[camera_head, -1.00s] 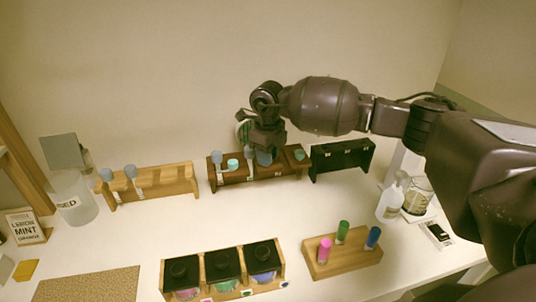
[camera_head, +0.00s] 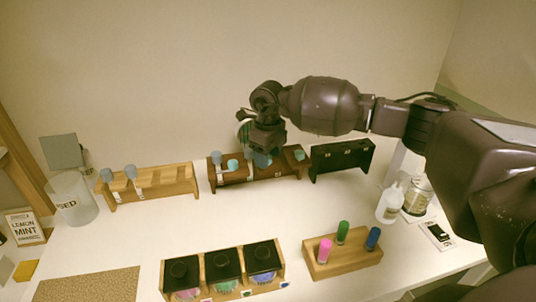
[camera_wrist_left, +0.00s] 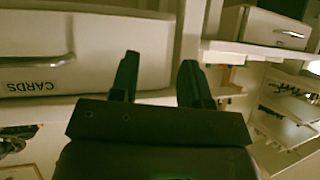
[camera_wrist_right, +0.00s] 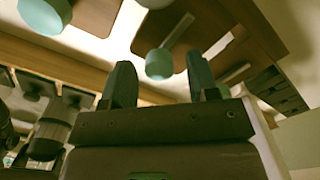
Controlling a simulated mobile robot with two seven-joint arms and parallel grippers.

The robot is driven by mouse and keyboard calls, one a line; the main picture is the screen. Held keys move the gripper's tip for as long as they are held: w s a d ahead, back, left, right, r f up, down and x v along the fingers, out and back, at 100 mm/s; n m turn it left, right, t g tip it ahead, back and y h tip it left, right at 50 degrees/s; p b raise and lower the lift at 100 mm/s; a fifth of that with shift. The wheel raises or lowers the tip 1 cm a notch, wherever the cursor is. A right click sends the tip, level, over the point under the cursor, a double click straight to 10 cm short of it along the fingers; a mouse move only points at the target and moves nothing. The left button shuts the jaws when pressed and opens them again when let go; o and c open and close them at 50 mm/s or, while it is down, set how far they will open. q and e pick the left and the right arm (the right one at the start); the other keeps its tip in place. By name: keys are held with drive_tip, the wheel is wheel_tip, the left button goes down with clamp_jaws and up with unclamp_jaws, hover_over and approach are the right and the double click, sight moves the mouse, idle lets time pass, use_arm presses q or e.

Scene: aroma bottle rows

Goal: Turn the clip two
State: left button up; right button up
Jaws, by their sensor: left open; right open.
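My right gripper (camera_head: 263,150) is over the dark brown wooden rack (camera_head: 232,182) at the back middle, hiding part of it. In the right wrist view my right gripper (camera_wrist_right: 162,78) is open, with a teal round-ended piece (camera_wrist_right: 159,64) showing between its fingertips; I cannot tell whether they touch it. Grey-blue and teal round-topped pieces (camera_head: 216,157) stand along this rack with pale tags below. I cannot tell which one is clip two. My left gripper (camera_wrist_left: 158,75) is open and empty in the left wrist view, facing a drawer marked CARDS (camera_wrist_left: 40,60).
A light wood rack (camera_head: 170,185) is on the left and a black rack (camera_head: 343,160) on the right. Black-lidded jars (camera_head: 223,264) and a block with coloured vials (camera_head: 342,262) are in front. A bottle (camera_head: 389,205) stands at right. The middle counter is clear.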

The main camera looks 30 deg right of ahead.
wheel_tip(320, 180, up, 11)
drive_tip(key=shift+b, duration=0.3)
drive_tip(key=shift+f, duration=0.1)
idle(0.5)
